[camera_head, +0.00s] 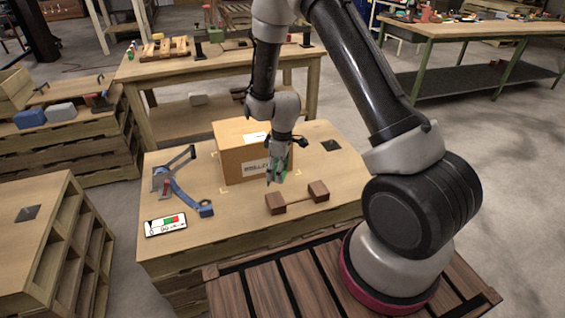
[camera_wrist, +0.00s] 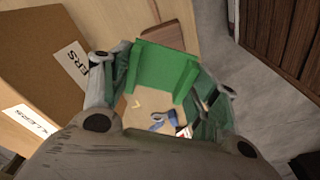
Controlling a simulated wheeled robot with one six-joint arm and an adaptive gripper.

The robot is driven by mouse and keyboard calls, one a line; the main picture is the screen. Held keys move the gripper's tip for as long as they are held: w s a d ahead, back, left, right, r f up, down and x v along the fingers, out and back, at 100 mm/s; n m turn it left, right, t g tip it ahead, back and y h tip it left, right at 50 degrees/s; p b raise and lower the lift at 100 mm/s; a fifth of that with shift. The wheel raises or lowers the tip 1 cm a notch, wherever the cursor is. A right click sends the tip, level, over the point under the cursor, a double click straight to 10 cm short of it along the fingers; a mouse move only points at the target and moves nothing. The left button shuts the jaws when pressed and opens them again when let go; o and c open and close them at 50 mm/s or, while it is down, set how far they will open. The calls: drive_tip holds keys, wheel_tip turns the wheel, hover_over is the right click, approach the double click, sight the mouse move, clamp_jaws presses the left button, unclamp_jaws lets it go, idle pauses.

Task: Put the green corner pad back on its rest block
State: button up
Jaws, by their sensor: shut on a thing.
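The green corner pad (camera_wrist: 165,66) is between the fingers of my gripper (camera_head: 276,178), which is shut on it. In the wrist view the pad fills the middle, with its angled faces showing. In the head view my fingers hide most of it. My gripper holds it above the table, in front of the cardboard box (camera_head: 229,160). The rest block (camera_head: 298,200), a brown wooden piece with a raised block at each end, lies on the table just in front of and slightly right of my gripper. A brown block end (camera_wrist: 166,35) shows behind the pad in the wrist view.
On the table (camera_head: 240,225), a blue and grey hand tool (camera_head: 185,193) and a small display card (camera_head: 166,225) lie left of the box. A dark square (camera_head: 331,146) lies at right. The surface around the rest block is clear. A slatted wooden platform (camera_head: 280,290) is at the front.

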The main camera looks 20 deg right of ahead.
drive_tip(key=n, duration=0.2)
drive_tip(key=a+f+n, duration=0.1)
drive_tip(key=shift+a+f+n, duration=0.1)
drive_tip(key=shift+n, duration=0.3)
drive_tip(key=n, duration=0.1)
drive_tip(key=a+n, duration=0.1)
drive_tip(key=n, duration=0.1)
drive_tip(key=shift+f+g+y, duration=0.3)
drive_tip(key=shift+f, duration=0.05)
hover_over(272, 200)
drive_tip(key=shift+d+f, duration=0.15)
drive_tip(key=shift+f, duration=2.55)
drive_tip(key=shift+f, duration=2.2)
drive_tip(key=o, duration=1.1)
drive_tip(key=shift+r, duration=0.1)
